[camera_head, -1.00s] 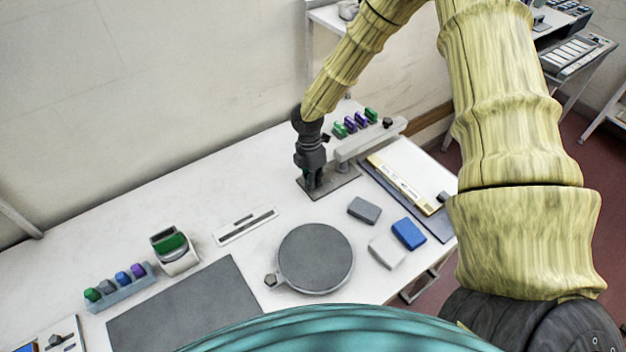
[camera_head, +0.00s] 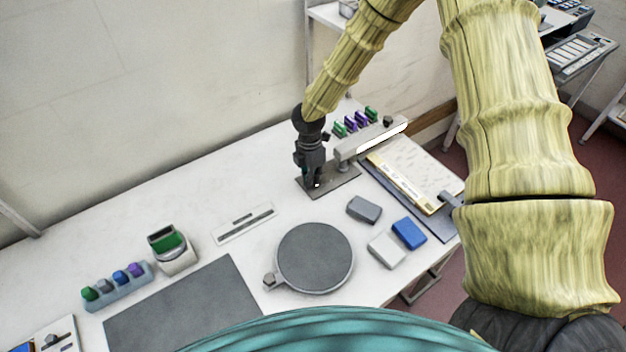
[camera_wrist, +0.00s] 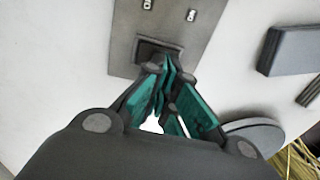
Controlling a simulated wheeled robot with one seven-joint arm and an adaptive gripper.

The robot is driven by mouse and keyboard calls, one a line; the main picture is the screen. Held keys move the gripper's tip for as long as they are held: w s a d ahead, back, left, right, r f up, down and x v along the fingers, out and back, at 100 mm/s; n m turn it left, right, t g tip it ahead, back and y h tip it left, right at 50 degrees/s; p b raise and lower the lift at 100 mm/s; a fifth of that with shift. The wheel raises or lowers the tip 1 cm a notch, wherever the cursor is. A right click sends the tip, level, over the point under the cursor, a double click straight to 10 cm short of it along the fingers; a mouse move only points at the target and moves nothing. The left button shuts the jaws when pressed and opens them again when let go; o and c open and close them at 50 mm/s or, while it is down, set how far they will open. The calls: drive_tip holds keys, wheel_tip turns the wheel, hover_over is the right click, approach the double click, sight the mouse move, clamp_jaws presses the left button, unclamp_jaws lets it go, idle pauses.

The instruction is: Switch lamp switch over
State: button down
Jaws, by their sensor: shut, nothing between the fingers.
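The lamp (camera_head: 372,138) is a grey bar at the back right of the table, with a bright white strip along its lower edge. Its grey base plate (camera_head: 343,180) lies flat beside it. In the wrist view the plate (camera_wrist: 195,42) carries a dark rocker switch (camera_wrist: 147,50) and two small marked slots. My gripper (camera_head: 315,184) points down over the left part of the plate. In the wrist view its teal fingers (camera_wrist: 166,72) are together, right at the switch, and partly hide it. Contact with the switch cannot be told.
A clipboard with paper (camera_head: 425,170) lies right of the base. Grey (camera_head: 364,209), blue (camera_head: 409,233) and white (camera_head: 386,250) blocks lie in front. A round grey disc (camera_head: 315,257) sits mid-table. Several coloured pieces stand behind the lamp bar.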

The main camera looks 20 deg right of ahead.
drive_tip(key=shift+w, duration=0.3)
drive_tip(key=shift+r, duration=0.1)
drive_tip(key=r+p, duration=0.3)
drive_tip(key=r, duration=0.1)
drive_tip(key=shift+s+r+p, duration=0.1)
drive_tip(key=shift+s+p, duration=0.15)
drive_tip(key=shift+p, duration=0.1)
wheel_tip(320, 180, up, 10)
drive_tip(key=s+b, duration=0.1)
drive_tip(key=b, duration=0.3)
drive_tip(key=shift+f, duration=0.2)
drive_tip(key=shift+s+d, duration=0.1)
idle(0.4)
